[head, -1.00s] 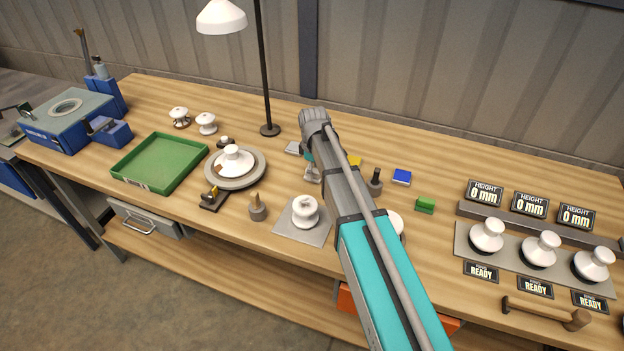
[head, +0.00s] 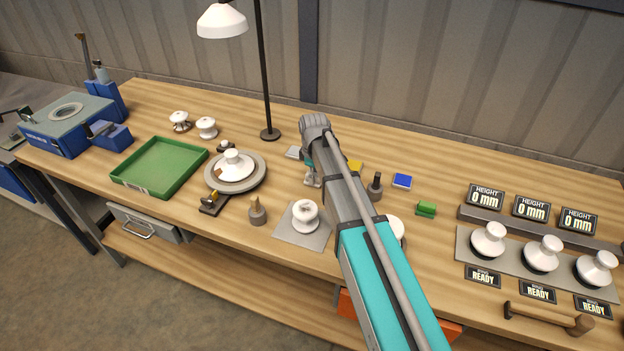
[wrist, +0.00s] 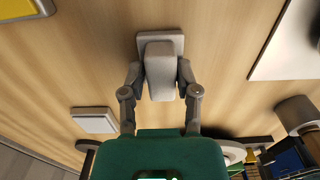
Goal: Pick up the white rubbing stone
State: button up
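The white rubbing stone, a pale block (wrist: 161,75), is between the two fingers of my gripper (wrist: 161,88) in the wrist view. The fingers lie against both its sides, shut on it. A small square plate (wrist: 160,40) shows just beyond the block, at or under its far end. I cannot tell whether the block is clear of it. In the head view my gripper (head: 312,172) is low over the bench, partly hidden by my arm, and the stone is too small there to make out clearly.
A pale flat pad (head: 294,152) lies close behind my gripper. A yellow pad (head: 355,166), a dark peg holder (head: 375,188), a blue pad (head: 402,181) and a green block (head: 426,209) stand to the right. A white insulator (head: 305,214) on a grey plate is in front. A lamp (head: 269,134) stands behind left.

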grip_shut()
jog(key=shift+r, duration=0.15)
notch_tip(320, 180, up, 3)
jog(key=p, duration=0.3)
jog(key=shift+f, duration=0.2)
jog(key=s+d+r+p, duration=0.2)
jog(key=s+r+p, duration=0.8)
jog(key=s, duration=0.4)
jog(key=shift+w, duration=0.1)
